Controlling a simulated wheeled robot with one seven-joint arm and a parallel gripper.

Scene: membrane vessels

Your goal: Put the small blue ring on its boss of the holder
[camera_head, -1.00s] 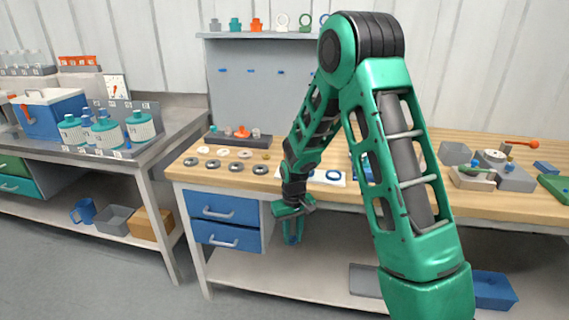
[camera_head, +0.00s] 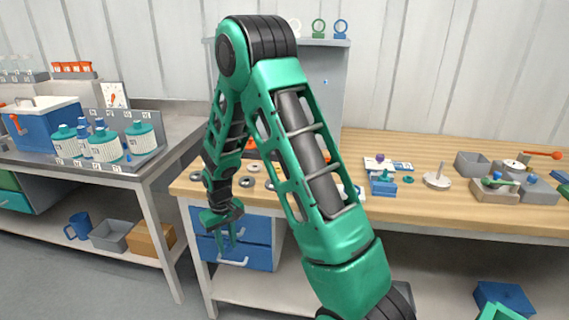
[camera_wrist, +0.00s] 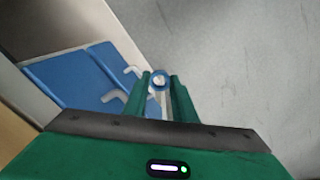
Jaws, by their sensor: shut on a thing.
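My gripper (camera_head: 227,238) hangs low in front of the blue drawers of the wooden bench, fingers pointing down. In the wrist view its two green fingers (camera_wrist: 159,92) are shut on a small blue ring (camera_wrist: 159,79), held at the fingertips with a pale centre showing. The ring is too small to make out in the head view. A blue block-like fixture (camera_head: 383,184) stands on the bench right of my arm; I cannot tell whether it is the holder, and its bosses are not clear.
A pale round base with an upright pin (camera_head: 437,180) and grey trays (camera_head: 496,188) stand on the bench at right. The blue drawers (camera_head: 250,250) with pale handles are close to my gripper. Vessels (camera_head: 103,145) stand on the left bench. My arm hides part of the worktop.

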